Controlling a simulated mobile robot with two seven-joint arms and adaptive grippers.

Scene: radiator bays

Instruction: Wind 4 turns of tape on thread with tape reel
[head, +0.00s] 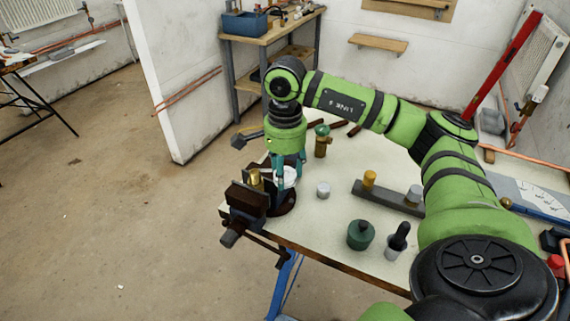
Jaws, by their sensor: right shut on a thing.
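The brass threaded piece (256,179) stands upright in the dark vise (248,197) at the left front corner of the workbench. My right gripper (286,184) points down just right of it, its teal fingers shut on the white tape reel (291,174). The reel is partly hidden by the fingers. I cannot tell whether tape runs from the reel to the thread. My left gripper is not in view.
On the bench (310,218) stand a small white cylinder (323,190), a green pot (360,235), a dark dropper bottle (398,240) and a grey holder (385,198) with a brass piece. A brass valve (321,142) stands behind. Floor to the left is clear.

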